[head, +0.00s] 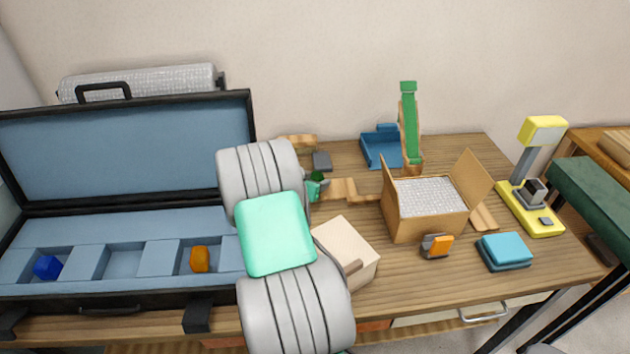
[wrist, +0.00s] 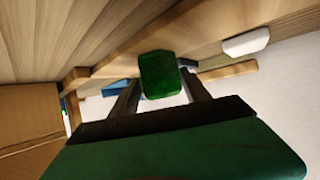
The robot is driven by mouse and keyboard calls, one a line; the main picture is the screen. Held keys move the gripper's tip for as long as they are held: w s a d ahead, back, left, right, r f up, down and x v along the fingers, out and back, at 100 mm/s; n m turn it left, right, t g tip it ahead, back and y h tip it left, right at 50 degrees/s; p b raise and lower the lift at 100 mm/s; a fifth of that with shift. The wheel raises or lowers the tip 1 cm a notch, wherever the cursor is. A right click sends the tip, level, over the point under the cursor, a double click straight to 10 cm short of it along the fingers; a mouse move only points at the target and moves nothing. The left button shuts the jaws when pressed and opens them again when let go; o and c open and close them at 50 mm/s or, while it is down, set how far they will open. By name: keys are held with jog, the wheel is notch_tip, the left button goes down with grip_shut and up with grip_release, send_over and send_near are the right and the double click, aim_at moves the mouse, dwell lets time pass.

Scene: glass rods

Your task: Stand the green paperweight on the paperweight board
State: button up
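The green paperweight (wrist: 158,76) is a dark green glassy block. In the wrist view it sits between the two dark fingers of my gripper (wrist: 160,84), which appear closed on its sides. In the head view only a small dark green bit of the paperweight (head: 319,177) shows beside my gripper (head: 322,181), behind my arm. A flat wooden piece (head: 346,188), perhaps the paperweight board, lies just right of my gripper, partly hidden. Whether the paperweight touches anything below cannot be told.
An open case (head: 125,235) at left holds a blue piece (head: 47,267) and an orange piece (head: 200,259). An open carton (head: 428,222), a pale box (head: 346,252), a blue tray (head: 378,150) and a green upright tool (head: 409,125) stand nearby. A yellow lamp-like device (head: 540,130) stands at right.

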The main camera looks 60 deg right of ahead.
jog(key=o, duration=0.3)
jog(key=shift+o, duration=0.2)
jog(key=shift+r, duration=0.3)
jog(key=shift+a+r, duration=0.1)
jog(key=shift+a, duration=0.25)
jog(key=b+v, duration=0.1)
jog(key=v, duration=1)
jog(key=shift+a, duration=0.15)
